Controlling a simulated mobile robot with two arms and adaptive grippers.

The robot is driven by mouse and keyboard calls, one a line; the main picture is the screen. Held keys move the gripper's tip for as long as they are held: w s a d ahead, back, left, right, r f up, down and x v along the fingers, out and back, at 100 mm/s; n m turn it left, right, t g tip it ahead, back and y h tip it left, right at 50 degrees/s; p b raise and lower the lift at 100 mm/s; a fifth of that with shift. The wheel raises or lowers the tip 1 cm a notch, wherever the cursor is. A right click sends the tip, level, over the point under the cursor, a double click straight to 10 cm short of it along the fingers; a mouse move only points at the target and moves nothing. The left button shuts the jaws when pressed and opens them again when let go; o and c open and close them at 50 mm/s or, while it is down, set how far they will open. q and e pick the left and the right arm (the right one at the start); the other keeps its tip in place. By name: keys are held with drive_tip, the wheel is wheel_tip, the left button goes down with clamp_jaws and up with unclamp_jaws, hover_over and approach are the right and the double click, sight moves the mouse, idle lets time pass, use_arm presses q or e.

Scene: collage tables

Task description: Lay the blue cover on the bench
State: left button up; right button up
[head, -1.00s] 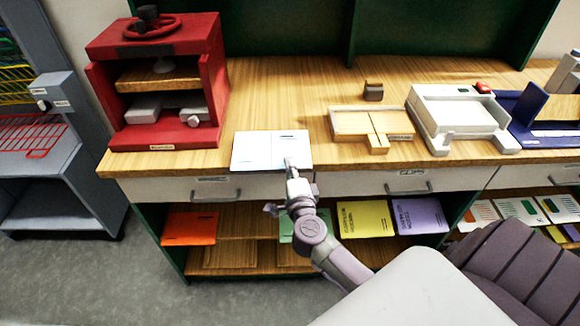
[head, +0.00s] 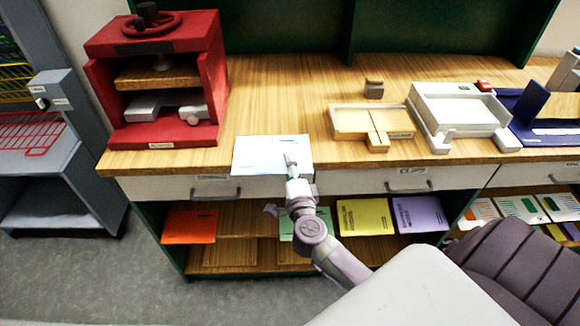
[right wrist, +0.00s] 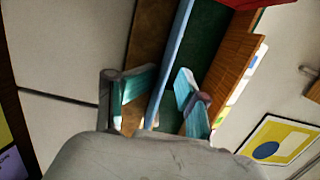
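The blue cover (head: 258,150), a pale blue, thin open sheet, lies flat at the bench's (head: 285,105) front edge in the head view, its near side reaching over the edge. My right gripper (head: 291,160) is at its near right part. In the right wrist view the cover shows edge-on as a thin blue strip (right wrist: 176,48) between the teal fingertips of my right gripper (right wrist: 167,75). The fingers stand apart, with narrow gaps seen beside the strip. Whether the whole cover rests on the wood is not clear. My left gripper is not in view.
A red press (head: 160,85) stands left of the cover. A wooden jig (head: 360,122), a small block (head: 374,89) and a white tray (head: 462,117) stand to the right. Bare wood lies behind the cover. Coloured covers lie on the shelf below, including an orange one (head: 190,226).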

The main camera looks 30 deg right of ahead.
drive_tip(key=shift+d+r, duration=0.1)
drive_tip(key=shift+r, duration=0.15)
drive_tip(key=v, duration=1.2)
drive_tip(key=shift+f, duration=0.2)
drive_tip(key=s+a+f+n+g+y, duration=0.1)
drive_tip(key=s+a+f+n+y, duration=0.3)
drive_tip(key=f, duration=0.6)
drive_tip(key=w+a+f+n+g+y, duration=0.1)
drive_tip(key=f+n+g, duration=0.1)
drive_tip(key=f+n, duration=0.55)
drive_tip(key=s+a+f+n+g+y, duration=0.1)
drive_tip(key=s+a+f+n+y, duration=0.2)
drive_tip(key=f, duration=0.8)
drive_tip(key=s+f+n+g, duration=0.6)
drive_tip(key=s+f, duration=0.6)
drive_tip(key=f, duration=0.2)
drive_tip(key=s+d+f+n+g, duration=0.1)
drive_tip(key=s+f+n+g, duration=0.1)
drive_tip(key=s, duration=0.6)
drive_tip(key=s+d+f+n+g+h, duration=0.1)
drive_tip(key=s+d+f+n+g, duration=0.1)
drive_tip(key=s+f, duration=0.3)
drive_tip(key=s+g, duration=0.1)
drive_tip(key=s, duration=0.2)
drive_tip(key=shift+g, duration=0.3)
drive_tip(key=shift+f+n, duration=0.15)
drive_tip(key=shift+n, duration=0.1)
